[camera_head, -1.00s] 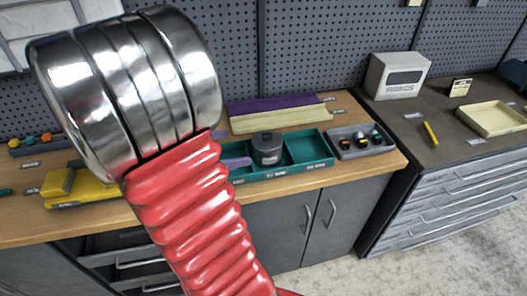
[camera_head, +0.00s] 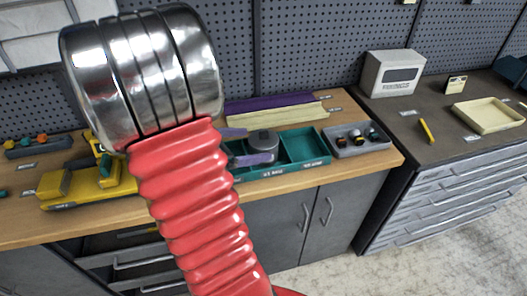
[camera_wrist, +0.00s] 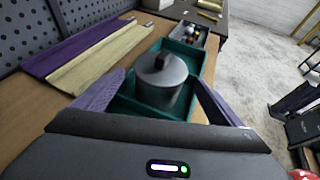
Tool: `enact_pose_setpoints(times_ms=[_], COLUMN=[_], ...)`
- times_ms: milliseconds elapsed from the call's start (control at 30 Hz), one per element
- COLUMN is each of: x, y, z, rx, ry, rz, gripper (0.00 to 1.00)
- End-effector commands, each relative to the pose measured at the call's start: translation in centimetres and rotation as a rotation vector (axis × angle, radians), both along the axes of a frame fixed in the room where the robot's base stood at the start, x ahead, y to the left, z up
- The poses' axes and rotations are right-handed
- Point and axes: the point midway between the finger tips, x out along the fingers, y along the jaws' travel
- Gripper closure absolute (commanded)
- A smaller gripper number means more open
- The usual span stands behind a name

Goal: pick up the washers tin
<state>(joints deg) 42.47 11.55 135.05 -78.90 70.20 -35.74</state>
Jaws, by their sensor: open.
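The washers tin, taken to be the dark grey round tin (camera_head: 264,142) with a knobbed lid, stands upright in a compartment of the green tray (camera_head: 306,148) on the wooden bench. It shows large in the wrist view (camera_wrist: 162,88), in the middle. My gripper (camera_head: 248,144) is open, with one purple finger on each side of the tin. In the wrist view the fingers reach along the tin's left and right sides, apart from it as far as I can tell. The tin's lower part is hidden by the tray wall and my gripper.
Purple and pale yellow strips (camera_head: 275,113) lie behind the tray. A grey tray with small round parts (camera_head: 357,140) stands to its right. A yellow holder (camera_head: 75,188) is at the left. The tray's right compartment is empty.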

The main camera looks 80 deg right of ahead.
Motion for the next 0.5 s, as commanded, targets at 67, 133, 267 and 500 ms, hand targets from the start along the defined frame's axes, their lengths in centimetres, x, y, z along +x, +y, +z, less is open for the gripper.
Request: enact_pose_setpoints(times_ms=[67, 133, 267, 500], x=[-0.25, -0.3, -0.27, -0.53], y=[-0.26, -0.33, -0.32, -0.56], z=[-0.16, -0.21, -0.19, -0.37], rx=[0.0, 0.0, 0.0, 0.001], ry=[0.0, 0.0, 0.0, 0.001], rz=[0.0, 0.0, 0.001, -0.001], gripper=[0.09, 0.09, 0.09, 0.09])
